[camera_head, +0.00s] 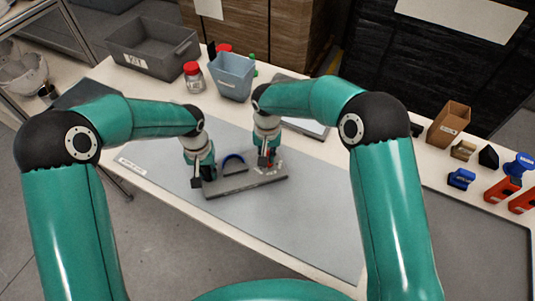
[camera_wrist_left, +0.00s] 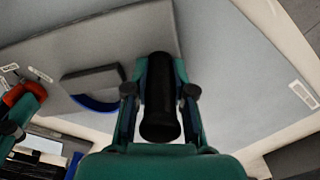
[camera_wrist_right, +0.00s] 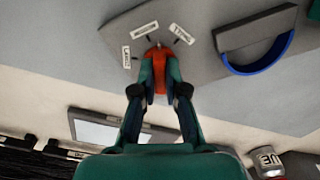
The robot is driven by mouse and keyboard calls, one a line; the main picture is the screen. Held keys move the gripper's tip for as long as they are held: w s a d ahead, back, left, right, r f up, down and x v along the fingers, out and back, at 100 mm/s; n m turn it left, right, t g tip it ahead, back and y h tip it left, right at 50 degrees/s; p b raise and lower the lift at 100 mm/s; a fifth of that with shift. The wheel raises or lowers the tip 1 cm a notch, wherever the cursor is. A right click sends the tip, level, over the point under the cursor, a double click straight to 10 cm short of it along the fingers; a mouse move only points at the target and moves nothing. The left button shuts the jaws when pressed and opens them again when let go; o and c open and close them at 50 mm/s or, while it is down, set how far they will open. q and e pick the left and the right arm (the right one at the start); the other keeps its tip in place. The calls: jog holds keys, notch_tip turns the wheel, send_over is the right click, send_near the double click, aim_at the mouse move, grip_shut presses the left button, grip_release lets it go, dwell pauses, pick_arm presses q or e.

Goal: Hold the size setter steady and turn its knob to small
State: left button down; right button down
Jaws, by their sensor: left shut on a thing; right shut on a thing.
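The size setter (camera_head: 246,187) is a grey plate lying on the grey mat. It carries a dark block with a blue arc (camera_head: 233,160), a black upright handle (camera_wrist_left: 160,112) at its left end and a red knob (camera_wrist_right: 158,58) at its right end. Three small white labels (camera_wrist_right: 144,30) stand around the knob; their print is hard to read. My left gripper (camera_head: 196,178) is shut on the black handle. My right gripper (camera_head: 266,160) is shut on the red knob, whose pointer is mostly hidden by the fingers.
A blue-grey bin (camera_head: 232,76), a red-lidded jar (camera_head: 193,77) and a grey crate (camera_head: 153,47) stand at the back. A flat panel (camera_wrist_right: 110,131) lies behind the setter. A cardboard box (camera_head: 448,124) and red and blue parts stand at right. The mat's front (camera_head: 290,225) is clear.

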jog(key=m, duration=0.3)
jog(key=shift+m, duration=0.4)
jog(key=shift+a+m, duration=0.1)
jog(key=shift+m, duration=1.8)
jog(key=c, duration=1.2)
grip_release()
jog(key=shift+r, duration=0.1)
notch_tip(320, 180, up, 12)
pick_arm(q)
jog(key=c, duration=0.9)
grip_release()
